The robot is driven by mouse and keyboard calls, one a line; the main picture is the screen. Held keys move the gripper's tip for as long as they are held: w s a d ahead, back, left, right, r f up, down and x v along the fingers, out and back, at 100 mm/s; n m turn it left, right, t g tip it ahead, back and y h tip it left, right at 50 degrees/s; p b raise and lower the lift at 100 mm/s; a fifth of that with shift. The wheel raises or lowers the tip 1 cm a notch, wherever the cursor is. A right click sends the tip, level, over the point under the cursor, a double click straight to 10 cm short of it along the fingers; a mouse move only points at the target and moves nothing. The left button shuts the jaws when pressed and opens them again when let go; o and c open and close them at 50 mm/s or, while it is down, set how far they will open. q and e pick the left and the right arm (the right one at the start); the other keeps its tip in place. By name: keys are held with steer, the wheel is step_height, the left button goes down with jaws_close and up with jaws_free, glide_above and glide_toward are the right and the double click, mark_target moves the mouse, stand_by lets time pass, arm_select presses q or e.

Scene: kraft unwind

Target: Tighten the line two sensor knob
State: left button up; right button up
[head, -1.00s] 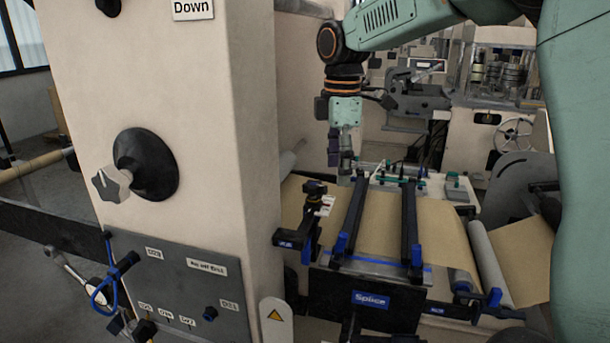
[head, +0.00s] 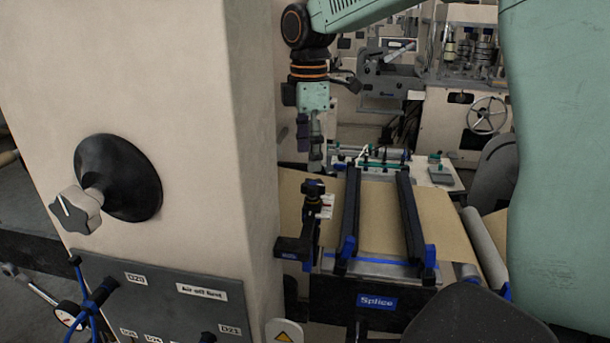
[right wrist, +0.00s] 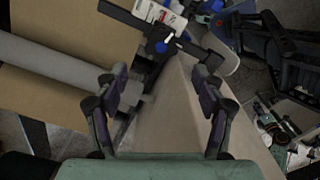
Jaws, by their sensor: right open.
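A sensor bracket (head: 314,215) with a black knob (head: 313,187) on top and a white label stands at the left of the splice table. No line number is readable on it. My right gripper (head: 313,163) points down, just above and seemingly behind this knob in the head view. In the right wrist view its two fingers (right wrist: 160,78) are apart with nothing between them. My left gripper is not in view.
A beige machine column (head: 200,50) fills the left, with a grey star knob (head: 75,210) on a black disc and a dark panel (head: 170,300) below. Two black rails (head: 407,215) cross the brown paper web (head: 445,215). A roller (head: 480,240) lies at right.

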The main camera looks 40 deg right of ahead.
mark_target(310, 184)
steer(key=f, duration=0.5)
steer(key=shift+s+d+p, duration=0.25)
steer(key=shift+p, duration=0.05)
steer(key=shift+w+a+f, duration=0.1)
steer(key=shift+f, duration=0.55)
steer(key=shift+a+r, duration=0.1)
steer(key=shift+c, duration=0.6)
steer(key=shift+d, duration=0.2)
steer(key=c, duration=1)
